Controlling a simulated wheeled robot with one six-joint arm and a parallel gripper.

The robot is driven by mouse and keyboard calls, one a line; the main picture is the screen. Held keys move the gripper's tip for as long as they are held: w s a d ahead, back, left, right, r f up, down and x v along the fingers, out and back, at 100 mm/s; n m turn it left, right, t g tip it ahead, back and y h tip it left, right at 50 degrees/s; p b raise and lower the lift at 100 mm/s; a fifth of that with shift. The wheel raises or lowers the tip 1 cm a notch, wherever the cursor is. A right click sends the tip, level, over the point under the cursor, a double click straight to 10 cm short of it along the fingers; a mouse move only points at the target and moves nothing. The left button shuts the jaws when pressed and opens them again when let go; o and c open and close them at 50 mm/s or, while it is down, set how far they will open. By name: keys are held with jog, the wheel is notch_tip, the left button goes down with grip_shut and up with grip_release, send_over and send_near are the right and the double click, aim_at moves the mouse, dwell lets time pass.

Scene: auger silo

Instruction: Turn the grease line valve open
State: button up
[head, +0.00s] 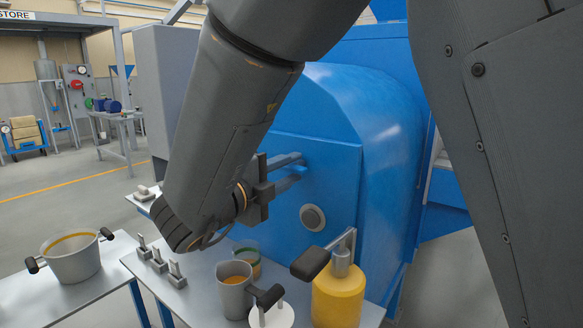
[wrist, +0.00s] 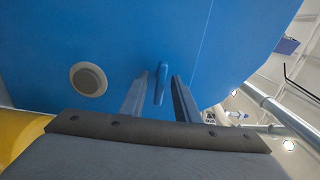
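A slim blue lever (wrist: 161,84) stands out from the blue housing (head: 330,150) in the wrist view; I take it for the grease line valve's handle. My gripper (wrist: 158,79) is open, with one grey finger on each side of the lever and a visible gap to each. In the head view my gripper (head: 301,166) points at the housing's flat face, and my arm and fingers mostly hide the lever there. I cannot tell how far the lever is turned.
A round grey knob (head: 313,217) sits on the housing below and right of my gripper. Below stand a yellow can (head: 338,298) with a dark-handled lever, a grey jug (head: 234,292) and small metal pieces (head: 158,260) on a table. A pot (head: 72,262) stands further left.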

jog(key=shift+w+d, duration=0.25)
jog(key=shift+w, duration=0.1)
grip_shut()
jog(key=shift+d, duration=0.15)
